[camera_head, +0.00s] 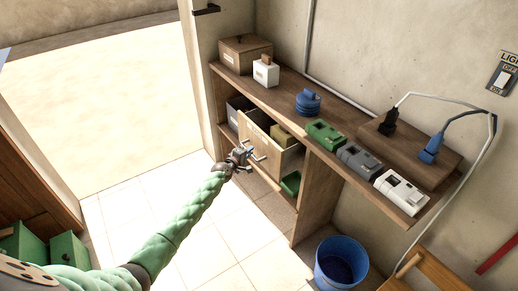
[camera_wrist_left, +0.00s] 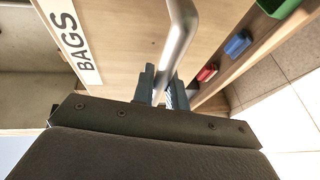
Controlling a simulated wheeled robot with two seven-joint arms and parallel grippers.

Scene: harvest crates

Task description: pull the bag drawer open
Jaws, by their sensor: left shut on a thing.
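The bag drawer (camera_head: 256,143) is a light wooden box in the shelf unit, below the top board. It stands partly out, and a tan thing (camera_head: 284,135) shows inside it. In the left wrist view its front (camera_wrist_left: 120,40) carries a white "BAGS" label (camera_wrist_left: 70,38) and a metal bar handle (camera_wrist_left: 178,42). My left gripper (camera_head: 246,154) is at the drawer front. In the wrist view its blue-grey fingers (camera_wrist_left: 160,88) are shut on the handle. The exact finger contact is partly hidden by the gripper body. My right gripper is not in view.
The wooden shelf (camera_head: 330,153) bears boxes, a blue round thing (camera_head: 308,102) and green, grey and white devices. A green bin (camera_head: 291,183) sits below the drawer. A blue bucket (camera_head: 340,265) stands on the floor at right. The tiled floor (camera_head: 215,230) before the drawer is clear.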

